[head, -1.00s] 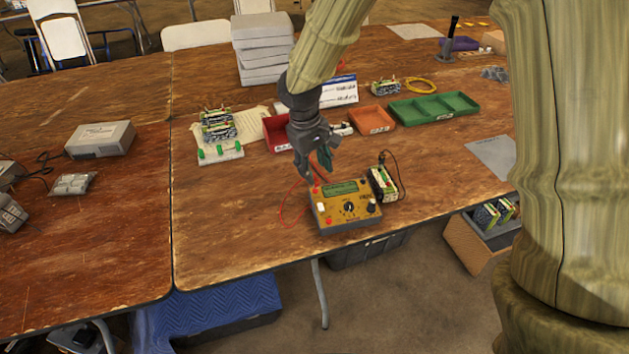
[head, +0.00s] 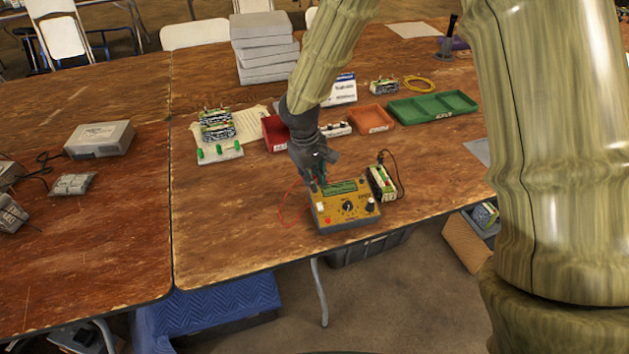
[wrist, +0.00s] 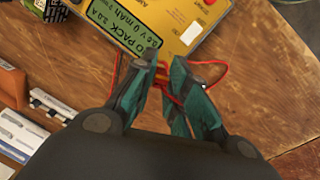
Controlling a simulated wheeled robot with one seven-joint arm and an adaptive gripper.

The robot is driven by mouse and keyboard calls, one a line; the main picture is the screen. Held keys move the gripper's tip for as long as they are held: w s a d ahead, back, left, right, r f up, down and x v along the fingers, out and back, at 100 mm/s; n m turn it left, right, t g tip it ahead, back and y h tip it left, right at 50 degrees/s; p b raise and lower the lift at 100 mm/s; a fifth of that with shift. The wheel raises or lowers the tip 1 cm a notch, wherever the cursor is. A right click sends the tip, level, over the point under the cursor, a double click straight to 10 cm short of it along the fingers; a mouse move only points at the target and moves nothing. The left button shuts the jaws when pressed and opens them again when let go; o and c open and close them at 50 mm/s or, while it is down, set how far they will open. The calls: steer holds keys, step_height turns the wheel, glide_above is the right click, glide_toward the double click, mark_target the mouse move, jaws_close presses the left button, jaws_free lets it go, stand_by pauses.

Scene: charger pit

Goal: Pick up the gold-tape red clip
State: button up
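The gold-tape red clip (wrist: 162,77) shows only as a small red and yellow piece between my fingertips in the wrist view. Its red lead loops out to the right of the fingers. My gripper (wrist: 165,62) has its two teal-padded fingers close together, one on each side of the clip. I cannot tell whether both pads press on it. In the head view my gripper (head: 318,186) is low at the back left edge of the yellow charger (head: 347,222), hiding the clip. The charger (wrist: 190,22) lies just beyond the fingertips in the wrist view.
A small green-and-white battery pack (head: 381,183) with a black lead stands right of the charger. Behind are a red bin (head: 275,133), an orange bin (head: 371,119) and a green tray (head: 433,107). The table left of the charger is mostly clear.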

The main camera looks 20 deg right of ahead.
mark_target(314, 177)
stand_by(0.3)
steer(key=shift+r, duration=1.85)
steer(key=s+a+b, duration=0.1)
steer(key=s+a, duration=0.1)
steer(key=s, duration=0.5)
steer(key=s+a+r+b, duration=0.1)
steer(key=s, duration=0.7)
steer(key=shift+s+a+r, duration=0.15)
steer(key=shift+s+a, duration=0.1)
steer(key=shift+a, duration=0.15)
